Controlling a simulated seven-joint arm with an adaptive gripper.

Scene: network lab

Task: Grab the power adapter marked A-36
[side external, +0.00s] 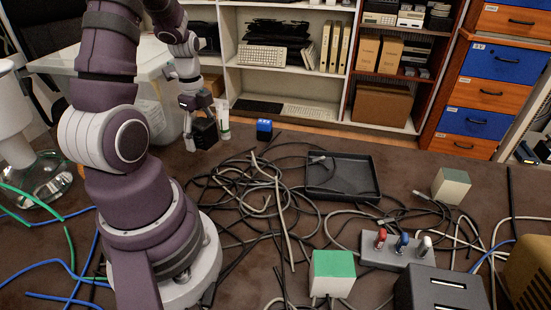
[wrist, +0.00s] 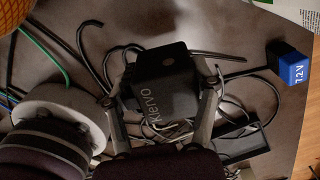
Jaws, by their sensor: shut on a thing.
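My gripper (side external: 198,116) is at the back left of the table, fingers pointing down. It is shut on a black power adapter (side external: 205,134), a dark box. In the wrist view the adapter (wrist: 165,88) sits between the two fingers of my gripper (wrist: 166,84), with the word "klervo" on its face. I see no A-36 marking on it in either view. I cannot tell whether it touches the table.
A blue 7.2V battery block (side external: 264,129) stands right of my gripper. Tangled cables (side external: 265,200) cover the middle. A black tray (side external: 342,192), a green-topped box (side external: 333,273), a grey socket block (side external: 396,253) and a black slotted box (side external: 440,292) lie to the right.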

